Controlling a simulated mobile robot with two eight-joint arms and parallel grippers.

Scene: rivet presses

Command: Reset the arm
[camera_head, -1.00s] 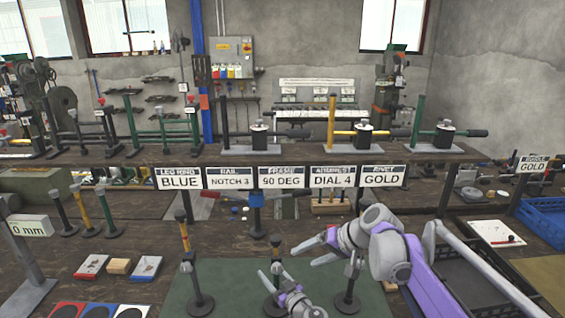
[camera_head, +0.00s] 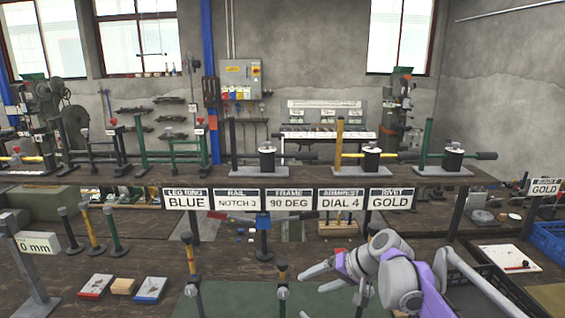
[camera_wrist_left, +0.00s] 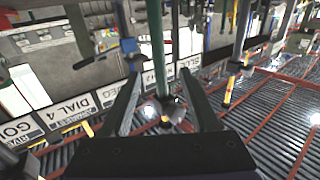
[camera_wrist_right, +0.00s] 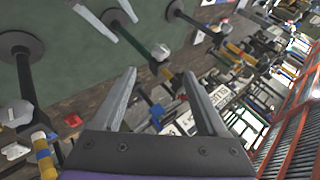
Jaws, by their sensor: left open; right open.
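My right gripper (camera_head: 318,278) is open in the head view, pointing left above the workbench, with its arm coming in from the right. In the right wrist view (camera_wrist_right: 165,100) its fingers are spread, with the green mat and several posts beyond and no object gripped. My left gripper does not show in the head view. In the left wrist view (camera_wrist_left: 162,105) its fingers are spread. A green post with a silver end (camera_wrist_left: 158,60) appears between them; I cannot tell how near it is. The name signs show beyond.
A row of signs (camera_head: 290,199) hangs along the raised shelf. Posts (camera_head: 190,255) stand at the front bench, one beside the right gripper. A blue crate (camera_head: 548,240) and a white tray (camera_head: 507,258) lie at the right.

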